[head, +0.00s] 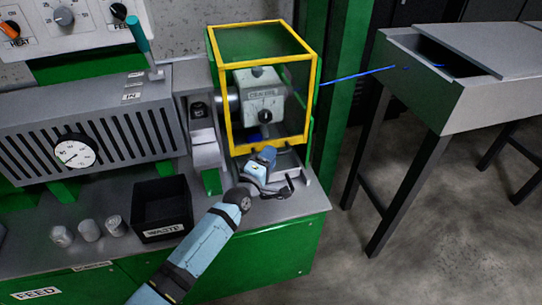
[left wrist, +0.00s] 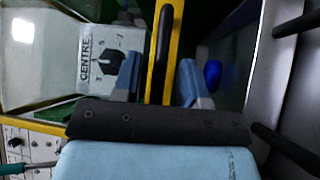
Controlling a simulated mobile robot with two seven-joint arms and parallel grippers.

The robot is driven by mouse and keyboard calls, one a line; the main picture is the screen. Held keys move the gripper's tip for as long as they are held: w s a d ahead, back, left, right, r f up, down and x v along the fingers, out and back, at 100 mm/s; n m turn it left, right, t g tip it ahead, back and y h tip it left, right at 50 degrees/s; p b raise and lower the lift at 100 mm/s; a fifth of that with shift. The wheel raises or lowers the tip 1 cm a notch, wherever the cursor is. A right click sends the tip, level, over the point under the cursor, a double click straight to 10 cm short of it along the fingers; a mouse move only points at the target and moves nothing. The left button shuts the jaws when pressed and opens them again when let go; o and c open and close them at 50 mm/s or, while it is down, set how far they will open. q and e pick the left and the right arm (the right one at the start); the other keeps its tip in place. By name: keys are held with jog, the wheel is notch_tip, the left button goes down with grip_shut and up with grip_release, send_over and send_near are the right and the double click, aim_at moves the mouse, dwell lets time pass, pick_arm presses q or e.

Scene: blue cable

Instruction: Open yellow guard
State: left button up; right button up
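The yellow guard (head: 228,95) is a yellow-framed box with clear panels, shut over a grey-white unit (head: 258,95) marked CENTRE with a black knob. In the left wrist view a yellow frame bar (left wrist: 173,55) of the guard carries a black handle (left wrist: 161,50). My left gripper (head: 263,158) is at the guard's lower front edge. In the left wrist view its two fingers (left wrist: 158,85) are apart, one on each side of the bar and handle, with gaps visible. Contact cannot be told. My right gripper is not in view.
A black WASTE bin (head: 163,212) and several grey cylinders (head: 89,230) stand on the bench to the left. A teal-handled lever (head: 138,35) rises behind. A blue cable (head: 355,75) runs from the guard to a grey trough (head: 450,100) at right.

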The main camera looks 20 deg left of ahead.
pick_arm(q)
jog(key=shift+w+d+r, duration=0.1)
jog(key=shift+w, duration=0.45)
grip_shut()
